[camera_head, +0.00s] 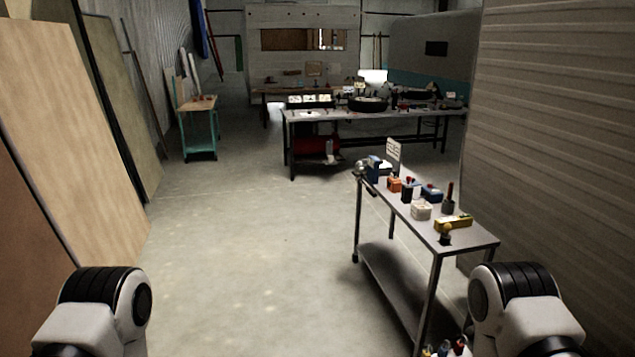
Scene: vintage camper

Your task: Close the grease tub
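I cannot tell which thing is the grease tub. Several small items stand on a metal bench (477,241) at the right. Among them are a whitish box-like container (421,211), an orange one (394,185), a blue one (431,193) and a long yellow one (453,223). They are too small to show whether any lid is open. Only upper parts of my two arms show at the bottom left and bottom right corners. Neither gripper is in view, and neither arm reaches the bench.
A corrugated wall (560,130) stands right of the bench. Large wooden panels (70,140) lean at the left. A long worktable (400,116) stands farther back, with a small teal table (198,104) to its left. The concrete floor (240,240) between is clear.

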